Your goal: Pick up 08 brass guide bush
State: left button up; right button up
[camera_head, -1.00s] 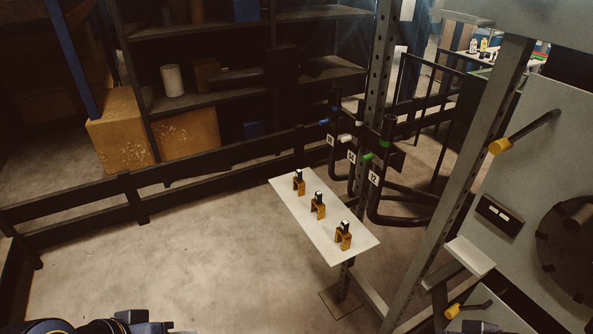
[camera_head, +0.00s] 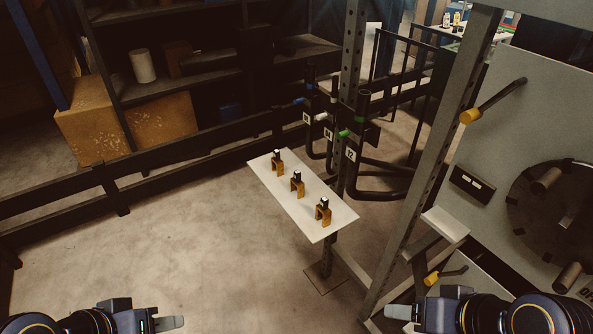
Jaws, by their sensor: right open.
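Three brass guide bushes, each a fork-shaped brass piece with a black top and a small white mark, stand in a row on a white shelf plate (camera_head: 262,172). They are the far bush (camera_head: 278,169), the middle bush (camera_head: 298,190) and the near bush (camera_head: 323,217). I cannot read a number on any of them. My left gripper (camera_head: 172,323) is at the bottom left, low and well apart from the plate; its jaws are partly cut off by the frame. My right gripper (camera_head: 398,312) is open at the bottom right, nearer to me than the plate and touching no bush.
Black hooked hoses (camera_head: 385,195) with number tags, one reading 12 (camera_head: 350,155), hang behind the plate. A dark rail (camera_head: 160,185) runs behind. Floor left of the plate is clear.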

aim_at(277, 164)
jog(key=i+j+u, duration=0.1)
jog(key=i+j, duration=0.25)
jog(key=i, duration=0.15)
jog(key=i+j, duration=0.3)
jog(key=i, duration=0.15)
jog(key=i+j+u, duration=0.15)
jog(key=i+j, duration=0.15)
jog(key=i, duration=0.2)
